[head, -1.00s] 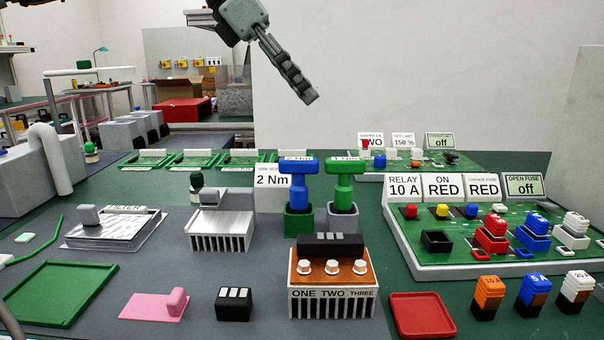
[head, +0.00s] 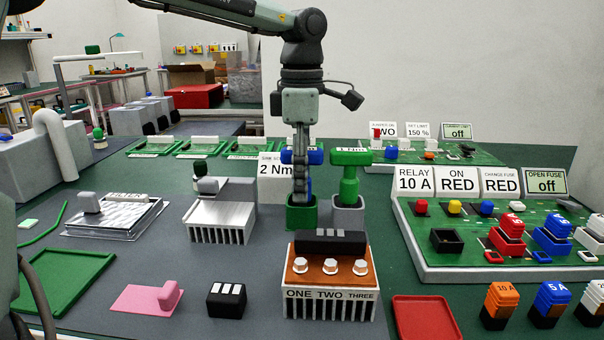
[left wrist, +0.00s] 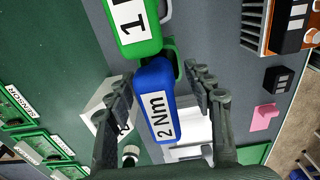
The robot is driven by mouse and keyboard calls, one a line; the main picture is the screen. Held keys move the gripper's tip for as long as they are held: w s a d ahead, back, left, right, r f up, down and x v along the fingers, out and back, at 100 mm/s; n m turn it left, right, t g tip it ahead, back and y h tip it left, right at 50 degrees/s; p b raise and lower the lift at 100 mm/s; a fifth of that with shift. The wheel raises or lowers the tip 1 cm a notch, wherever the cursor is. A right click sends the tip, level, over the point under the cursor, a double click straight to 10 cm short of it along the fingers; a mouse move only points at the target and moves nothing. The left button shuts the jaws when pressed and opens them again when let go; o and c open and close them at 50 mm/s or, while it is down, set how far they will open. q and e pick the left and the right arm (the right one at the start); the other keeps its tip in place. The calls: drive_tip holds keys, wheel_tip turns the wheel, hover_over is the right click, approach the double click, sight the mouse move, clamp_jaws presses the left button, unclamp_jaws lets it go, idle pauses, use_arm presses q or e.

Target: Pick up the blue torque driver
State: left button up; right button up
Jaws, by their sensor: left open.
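The blue torque driver (head: 315,155) stands upright in a green holder (head: 301,214), mostly hidden behind my left gripper (head: 301,195) in the head view. In the left wrist view, the top of the blue driver (left wrist: 156,100), labelled 2 Nm, lies between the two fingers of my left gripper (left wrist: 160,98). The fingers are open, with visible gaps at both sides of it. The green torque driver (head: 349,175) stands just right of it in a grey holder (head: 347,214); its top (left wrist: 132,25) also shows in the left wrist view. My right gripper is not in view.
A heatsink block with white knobs (head: 331,280) stands in front of the holders. A silver finned block (head: 222,212) is to the left. A green board with coloured parts (head: 470,230) is to the right. A 2 Nm sign (head: 272,178) stands behind.

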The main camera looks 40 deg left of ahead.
use_arm(q)
drive_tip(key=shift+f, duration=0.2)
clamp_jaws()
drive_tip(key=shift+r, duration=0.15)
drive_tip(key=shift+r, duration=0.6)
wheel_tip(320, 180, up, 3)
drive_tip(key=shift+f, duration=0.2)
drive_tip(key=s+a+r, duration=0.2)
drive_tip(key=s+r, duration=0.1)
drive_tip(key=s, duration=0.2)
drive_tip(key=s+a+r+b, duration=0.1)
drive_tip(key=s+a+r, duration=0.1)
drive_tip(key=s+r, duration=0.2)
drive_tip(key=shift+s+a, duration=0.35)
drive_tip(key=shift+s, duration=0.5)
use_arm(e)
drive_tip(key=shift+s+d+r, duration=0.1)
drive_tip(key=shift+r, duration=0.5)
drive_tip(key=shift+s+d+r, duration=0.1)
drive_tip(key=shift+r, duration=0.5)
